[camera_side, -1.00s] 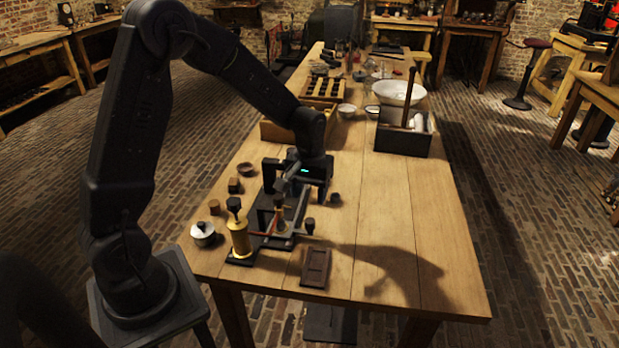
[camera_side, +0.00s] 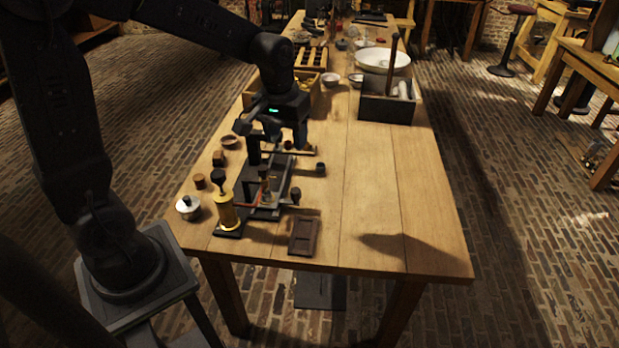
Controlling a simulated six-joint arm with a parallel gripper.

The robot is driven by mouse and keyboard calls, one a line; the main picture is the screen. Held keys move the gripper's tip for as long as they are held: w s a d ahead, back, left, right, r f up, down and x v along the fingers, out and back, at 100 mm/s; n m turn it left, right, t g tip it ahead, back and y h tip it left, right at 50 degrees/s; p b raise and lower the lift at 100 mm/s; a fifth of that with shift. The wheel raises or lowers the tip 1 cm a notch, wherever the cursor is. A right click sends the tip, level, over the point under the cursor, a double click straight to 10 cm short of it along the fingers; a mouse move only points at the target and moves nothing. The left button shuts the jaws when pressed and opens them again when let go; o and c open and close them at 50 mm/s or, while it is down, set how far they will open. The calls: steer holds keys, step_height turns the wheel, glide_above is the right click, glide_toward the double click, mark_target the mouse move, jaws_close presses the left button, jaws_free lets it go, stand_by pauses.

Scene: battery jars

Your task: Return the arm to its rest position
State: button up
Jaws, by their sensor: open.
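My gripper (camera_side: 272,138) is above the left half of the wooden table (camera_side: 375,190), pointing down over the back of a dark fixture (camera_side: 262,188). It is open, and I see nothing held in it. The fixture carries a brass cylinder (camera_side: 227,213) with a black knob at its front left. Part of the fixture's back is hidden behind my gripper.
A dark flat tray (camera_side: 303,236) lies in front of the fixture. A dark box (camera_side: 387,108) and a white basin (camera_side: 383,61) are behind. The table's right side is clear.

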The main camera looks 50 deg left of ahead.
steer(key=s+d+r+m+t, duration=0.2)
steer(key=s+d+r, duration=0.1)
steer(key=s, duration=0.5)
steer(key=s+d+r+m+t, duration=0.2)
steer(key=s+d+r+m, duration=0.1)
steer(key=s, duration=0.4)
steer(key=shift+s+d+r, duration=0.25)
steer(key=shift+s+r, duration=0.1)
steer(key=shift+r, duration=0.5)
stand_by(0.9)
